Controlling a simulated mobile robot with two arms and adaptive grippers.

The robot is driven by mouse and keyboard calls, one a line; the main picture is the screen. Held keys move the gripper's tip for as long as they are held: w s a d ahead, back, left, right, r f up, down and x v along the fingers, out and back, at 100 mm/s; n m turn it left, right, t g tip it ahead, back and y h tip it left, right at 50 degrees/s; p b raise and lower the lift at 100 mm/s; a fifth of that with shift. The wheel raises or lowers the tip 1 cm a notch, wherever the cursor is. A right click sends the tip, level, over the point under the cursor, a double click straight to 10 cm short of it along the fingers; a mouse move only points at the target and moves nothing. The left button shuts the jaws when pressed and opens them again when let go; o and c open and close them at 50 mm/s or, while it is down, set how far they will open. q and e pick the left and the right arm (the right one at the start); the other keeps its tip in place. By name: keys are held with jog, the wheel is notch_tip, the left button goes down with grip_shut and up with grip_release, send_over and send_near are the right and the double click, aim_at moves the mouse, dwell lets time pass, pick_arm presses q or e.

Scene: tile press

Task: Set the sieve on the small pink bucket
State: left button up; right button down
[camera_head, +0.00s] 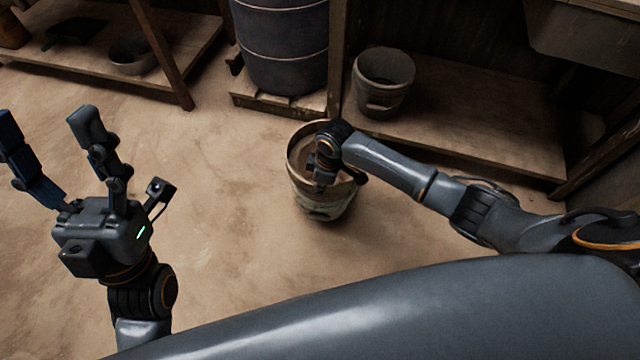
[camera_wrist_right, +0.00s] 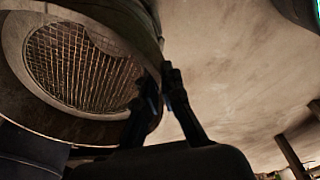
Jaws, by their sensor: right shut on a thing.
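The sieve, a round vessel with a light wooden rim (camera_head: 298,141), is in the middle of the head view, over or around a worn, pale greenish body (camera_head: 327,208). Whether that lower body is the small pink bucket I cannot tell; no clear pink shows. In the right wrist view the sieve's wire mesh (camera_wrist_right: 75,65) fills the upper left. My right gripper (camera_head: 323,168) is at the vessel's right side, shut on the sieve's rim; its fingers (camera_wrist_right: 165,80) show beside the rim in the wrist view. My left gripper (camera_head: 52,122) is open and empty at the left.
A grey bucket (camera_head: 384,80) stands on the low wooden shelf (camera_head: 470,115) behind right. A dark blue barrel (camera_head: 282,50) stands on a plinth at the back. A bowl (camera_head: 132,60) is on the back left shelf. The sandy floor (camera_head: 220,210) between my arms is clear.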

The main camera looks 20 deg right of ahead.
jog(key=c, duration=1.4)
grip_release()
jog(key=shift+c, duration=0.2)
notch_tip(320, 180, up, 12)
jog(key=d, duration=0.1)
jog(key=shift+s+d, duration=0.25)
jog(key=shift+s, duration=0.2)
